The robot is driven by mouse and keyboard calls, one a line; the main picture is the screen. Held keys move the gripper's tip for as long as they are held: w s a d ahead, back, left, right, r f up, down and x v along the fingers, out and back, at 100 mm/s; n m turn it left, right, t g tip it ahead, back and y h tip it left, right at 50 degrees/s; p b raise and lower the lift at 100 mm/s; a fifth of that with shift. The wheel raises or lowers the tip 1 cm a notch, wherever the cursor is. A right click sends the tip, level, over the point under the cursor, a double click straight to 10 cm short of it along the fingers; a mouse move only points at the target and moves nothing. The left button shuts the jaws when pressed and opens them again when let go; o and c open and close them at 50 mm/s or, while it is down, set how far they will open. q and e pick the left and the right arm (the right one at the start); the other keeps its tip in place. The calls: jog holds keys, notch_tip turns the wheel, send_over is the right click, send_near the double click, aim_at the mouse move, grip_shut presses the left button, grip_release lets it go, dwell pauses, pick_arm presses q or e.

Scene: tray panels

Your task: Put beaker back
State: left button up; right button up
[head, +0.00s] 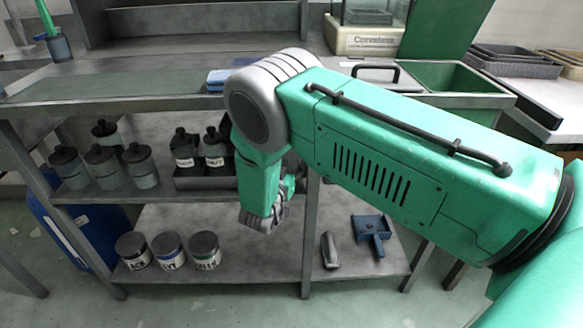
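I cannot single out a plain beaker. Several grey vessels with black tops (101,166) stand upright on the left of the middle shelf. Two dark labelled bottles (185,149) stand in a dark tray (203,182) to their right. My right arm comes in from the right and bends down in front of the shelf. My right gripper (262,217) points down, right of the tray and above the lower shelf. Its fingers are small and partly hidden, so I cannot tell whether it is open or holds anything. My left gripper is not in view.
Three labelled jars (168,251) stand on the lower shelf (262,263), with a grey tool (330,250) and a blue dustpan-like tool (372,233) to the right. The shelf's front post (308,240) stands right of my gripper.

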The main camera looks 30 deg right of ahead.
jog(key=shift+r, duration=0.1)
jog(key=shift+f, duration=0.2)
jog(key=o, duration=1.6)
jog(key=p+v, duration=0.2)
jog(key=v, duration=0.6)
jog(key=shift+s+p, duration=0.1)
jog(key=shift+p, duration=0.2)
jog(key=r, duration=0.2)
jog(key=r+p, duration=0.1)
jog(key=r, duration=0.2)
jog(key=r+p, duration=0.1)
jog(key=r, duration=0.2)
jog(key=shift+w+d, duration=0.25)
